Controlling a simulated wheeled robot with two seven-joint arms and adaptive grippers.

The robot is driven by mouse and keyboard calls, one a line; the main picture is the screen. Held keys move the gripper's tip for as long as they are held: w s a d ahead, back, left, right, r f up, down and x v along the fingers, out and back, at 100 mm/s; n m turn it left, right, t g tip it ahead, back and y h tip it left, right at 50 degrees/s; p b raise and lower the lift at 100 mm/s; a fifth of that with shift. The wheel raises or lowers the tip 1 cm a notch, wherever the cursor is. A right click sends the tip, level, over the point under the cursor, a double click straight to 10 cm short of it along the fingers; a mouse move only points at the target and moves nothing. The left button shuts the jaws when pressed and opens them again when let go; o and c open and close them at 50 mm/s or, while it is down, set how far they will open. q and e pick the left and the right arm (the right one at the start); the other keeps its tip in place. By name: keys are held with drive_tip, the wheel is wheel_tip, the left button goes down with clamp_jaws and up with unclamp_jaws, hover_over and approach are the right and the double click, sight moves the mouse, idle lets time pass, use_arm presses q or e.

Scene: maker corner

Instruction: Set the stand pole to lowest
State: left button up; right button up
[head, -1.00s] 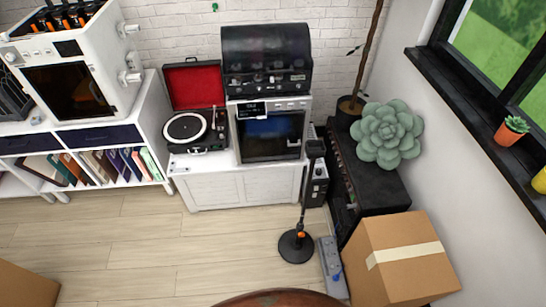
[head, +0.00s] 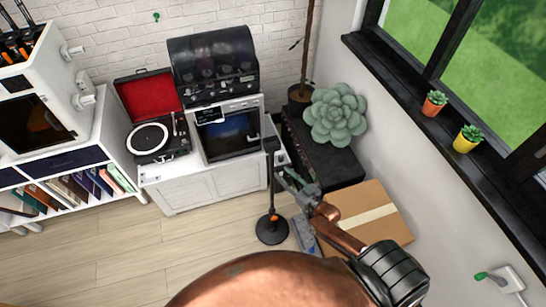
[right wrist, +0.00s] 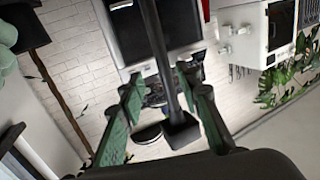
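The stand is a thin black pole (head: 270,185) on a round black base (head: 272,230), upright on the wood floor. A small orange part (head: 273,211) shows low on it, and a dark block (head: 271,145) tops it. My right gripper (head: 284,177) is just right of the pole's upper part. In the right wrist view, its green-padded fingers (right wrist: 165,108) are spread wide. The pole (right wrist: 160,45) and its dark top block (right wrist: 180,131) appear between them, with no finger seen touching. My left gripper is out of view.
A white cabinet (head: 185,192) with a record player (head: 150,138) and an oven (head: 229,134) stands behind the stand. A cardboard box (head: 375,198) and a black unit with a succulent (head: 336,114) are to the right. Floor left of the stand is clear.

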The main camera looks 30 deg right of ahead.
sight(273, 162)
drive_tip(key=shift+t, duration=0.3)
drive_tip(key=w, duration=0.2)
drive_tip(key=w+a+r, duration=0.1)
drive_tip(key=w, duration=0.2)
drive_tip(key=w+r, duration=0.1)
drive_tip(key=w, duration=0.2)
drive_tip(key=shift+w+a+r, duration=0.1)
drive_tip(key=shift+a+r, duration=0.15)
drive_tip(key=shift+a, duration=0.1)
drive_tip(key=shift+c, duration=0.6)
clamp_jaws()
